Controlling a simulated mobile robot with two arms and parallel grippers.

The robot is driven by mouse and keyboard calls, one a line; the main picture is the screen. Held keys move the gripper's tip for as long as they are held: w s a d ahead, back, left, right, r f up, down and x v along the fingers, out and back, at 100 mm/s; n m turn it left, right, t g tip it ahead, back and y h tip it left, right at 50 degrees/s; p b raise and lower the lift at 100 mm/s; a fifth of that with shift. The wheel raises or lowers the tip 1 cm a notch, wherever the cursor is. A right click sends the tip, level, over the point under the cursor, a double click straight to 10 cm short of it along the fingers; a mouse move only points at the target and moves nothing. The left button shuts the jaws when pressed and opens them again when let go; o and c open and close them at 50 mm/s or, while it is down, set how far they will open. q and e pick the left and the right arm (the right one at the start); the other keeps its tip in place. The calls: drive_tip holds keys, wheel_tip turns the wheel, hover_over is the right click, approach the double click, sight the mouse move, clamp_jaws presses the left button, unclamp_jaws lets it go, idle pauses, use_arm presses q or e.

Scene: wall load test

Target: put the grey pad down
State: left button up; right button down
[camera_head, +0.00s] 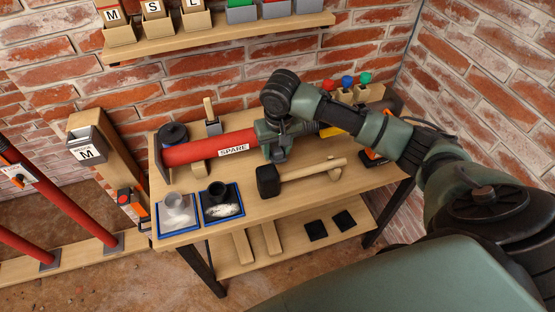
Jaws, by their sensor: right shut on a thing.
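My right gripper (277,150) is over the workbench, close beside the right part of the red tube marked SPARE (210,147). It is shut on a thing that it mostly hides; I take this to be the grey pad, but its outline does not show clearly. I cannot tell whether the held thing touches the tube or the bench. My left gripper is not in view.
A black-headed mallet (268,181) lies just in front of the gripper. Two blue trays with cups, a grey one (177,215) and a black one (221,203), stand at the front left. Black pads (316,231) lie on the lower shelf.

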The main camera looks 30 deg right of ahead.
drive_tip(key=shift+f+p, duration=0.3)
drive_tip(key=shift+f, duration=2.9)
drive_tip(key=shift+f, duration=0.15)
drive_tip(key=c, duration=0.8)
unclamp_jaws()
